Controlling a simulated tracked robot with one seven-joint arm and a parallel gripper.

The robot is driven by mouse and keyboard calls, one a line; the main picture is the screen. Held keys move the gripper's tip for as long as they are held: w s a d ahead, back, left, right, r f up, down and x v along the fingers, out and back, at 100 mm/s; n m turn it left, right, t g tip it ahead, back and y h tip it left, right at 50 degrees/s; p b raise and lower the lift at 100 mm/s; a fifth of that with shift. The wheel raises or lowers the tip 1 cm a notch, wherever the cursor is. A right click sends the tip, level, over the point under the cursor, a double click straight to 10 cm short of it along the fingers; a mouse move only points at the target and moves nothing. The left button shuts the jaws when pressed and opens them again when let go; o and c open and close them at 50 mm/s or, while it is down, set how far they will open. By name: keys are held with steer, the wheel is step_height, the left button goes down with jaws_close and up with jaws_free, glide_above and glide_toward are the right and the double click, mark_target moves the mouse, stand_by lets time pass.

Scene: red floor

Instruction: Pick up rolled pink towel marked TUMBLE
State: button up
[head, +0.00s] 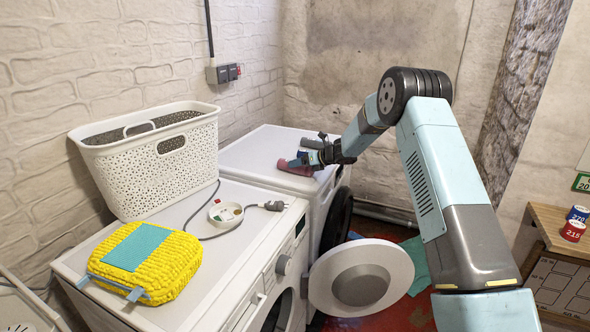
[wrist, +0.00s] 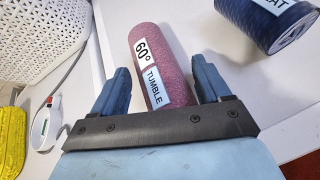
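The rolled pink towel (wrist: 163,50) lies on a white machine top. Its labels read "60°" and "TUMBLE" in the wrist view. In the head view, part of the pink towel (head: 294,168) shows beside the fingers, on the far washing machine. My gripper (wrist: 161,65) is open, with one blue finger on each side of the towel's near end. A gap shows on the left; on the right the finger looks very close, and I cannot tell if it touches. In the head view my gripper (head: 318,158) is low over the machine top.
A dark blue roll (wrist: 268,22) with a partly cut-off label lies right of the towel.

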steer(key=c, duration=0.8)
